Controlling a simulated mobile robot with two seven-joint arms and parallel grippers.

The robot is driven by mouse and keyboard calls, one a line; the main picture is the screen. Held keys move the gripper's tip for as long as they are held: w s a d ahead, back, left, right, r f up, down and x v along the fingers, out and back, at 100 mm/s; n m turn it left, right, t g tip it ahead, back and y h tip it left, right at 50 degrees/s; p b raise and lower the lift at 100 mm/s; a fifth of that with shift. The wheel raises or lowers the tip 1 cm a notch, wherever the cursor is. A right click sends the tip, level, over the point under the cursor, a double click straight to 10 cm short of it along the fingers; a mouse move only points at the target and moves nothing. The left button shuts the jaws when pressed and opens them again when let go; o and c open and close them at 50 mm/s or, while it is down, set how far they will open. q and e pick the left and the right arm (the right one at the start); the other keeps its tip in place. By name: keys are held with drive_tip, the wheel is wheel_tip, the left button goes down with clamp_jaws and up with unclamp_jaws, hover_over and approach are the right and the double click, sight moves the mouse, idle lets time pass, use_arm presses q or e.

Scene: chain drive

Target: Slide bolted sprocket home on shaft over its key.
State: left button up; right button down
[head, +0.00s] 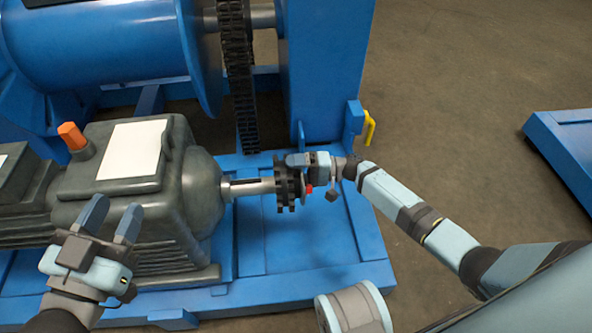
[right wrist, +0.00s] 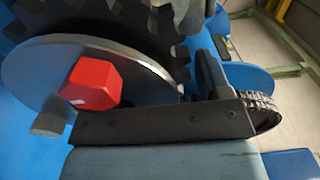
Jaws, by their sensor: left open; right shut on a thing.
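The dark toothed sprocket (head: 287,186) is at the outer end of the bare silver shaft (head: 252,187) of the grey motor (head: 140,185). A dark key line (head: 244,181) shows along the shaft. How far the shaft enters the sprocket is hidden. My right gripper (head: 302,164) is shut on the sprocket, from its outer side. In the right wrist view, the sprocket's teeth (right wrist: 105,17) show behind a grey disc (right wrist: 35,75) with a red hex bolt head (right wrist: 92,83). My left gripper (head: 112,222) is open and empty, in front of the motor.
A black chain (head: 238,75) hangs from above, behind the shaft, beside a blue drum (head: 95,40). The blue base frame (head: 340,245) lies below. A yellow handle (head: 369,128) sticks out at the blue upright. The floor to the right is mostly clear.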

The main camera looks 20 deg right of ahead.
sight(283, 171)
drive_tip(key=shift+w+a+r, duration=0.25)
drive_tip(key=shift+a, duration=0.45)
drive_tip(key=shift+w+a+r, duration=0.2)
drive_tip(key=shift+w+a, duration=0.05)
drive_tip(key=shift+a, duration=0.4)
drive_tip(key=shift+c, duration=2.4)
unclamp_jaws()
drive_tip(key=o, duration=0.5)
drive_tip(key=shift+s, duration=0.1)
use_arm(q)
drive_tip(key=shift+s+r, duration=0.1)
use_arm(e)
drive_tip(key=shift+a+f, duration=0.15)
drive_tip(key=shift+f, duration=0.05)
